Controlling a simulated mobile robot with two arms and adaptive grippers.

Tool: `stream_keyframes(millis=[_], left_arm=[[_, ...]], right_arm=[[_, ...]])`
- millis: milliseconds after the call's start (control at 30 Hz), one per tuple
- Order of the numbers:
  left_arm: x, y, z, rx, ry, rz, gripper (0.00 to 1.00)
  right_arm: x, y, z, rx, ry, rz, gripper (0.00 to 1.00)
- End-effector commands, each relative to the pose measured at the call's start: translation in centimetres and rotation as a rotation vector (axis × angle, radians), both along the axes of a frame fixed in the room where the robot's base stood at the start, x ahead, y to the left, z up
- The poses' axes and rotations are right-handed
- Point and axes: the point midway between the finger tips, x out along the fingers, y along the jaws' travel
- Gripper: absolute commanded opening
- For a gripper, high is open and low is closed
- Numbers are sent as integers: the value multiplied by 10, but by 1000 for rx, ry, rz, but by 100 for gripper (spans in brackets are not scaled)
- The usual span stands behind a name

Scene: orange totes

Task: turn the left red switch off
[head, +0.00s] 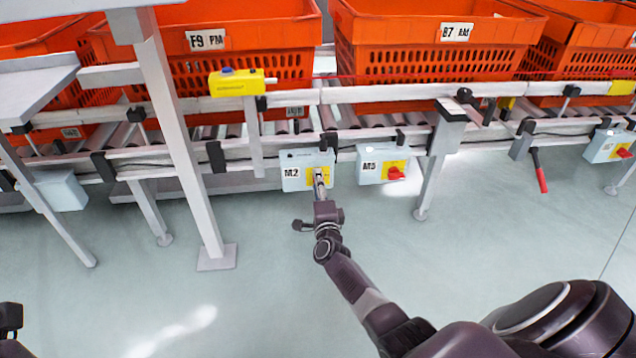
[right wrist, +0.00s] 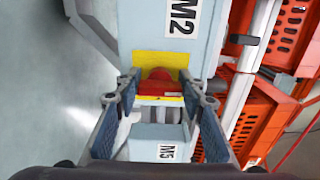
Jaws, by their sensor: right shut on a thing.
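The left red switch sits on the yellow plate of the pale blue M2 box (head: 294,183), fixed under the conveyor rail. In the head view my right gripper (head: 320,178) is at this plate and hides the switch. In the right wrist view the red switch (right wrist: 157,86) is between the fingers of my right gripper (right wrist: 160,92), which is shut on it. The yellow plate (right wrist: 163,58) and the M2 label show behind it. A dark part of my left arm shows at the lower left edge of the head view; its gripper fingers do not show.
The M5 box (head: 368,171) with its own red switch (head: 396,173) is just right of M2. Orange totes (head: 240,72) stand on the roller conveyor above. Grey support posts (head: 180,140) stand to the left. A red lever (head: 541,178) hangs at the right. The floor in front is clear.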

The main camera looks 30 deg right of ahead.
Motion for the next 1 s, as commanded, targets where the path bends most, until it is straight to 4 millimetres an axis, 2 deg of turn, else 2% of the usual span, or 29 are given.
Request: stream_keyframes(millis=[467, 500, 667, 1000], left_arm=[[0, 0, -1, 1, 3, 0, 0], [0, 0, -1, 1, 3, 0, 0], [1, 0, -1, 2, 4, 0, 0], [0, 0, 0, 5, -2, 2, 0]], right_arm=[[0, 2, -2, -14, 10, 3, 13], [0, 2, -2, -14, 10, 3, 38], [0, 1, -1, -14, 9, 2, 55], [-2, 2, -1, -12, 7, 1, 55]])
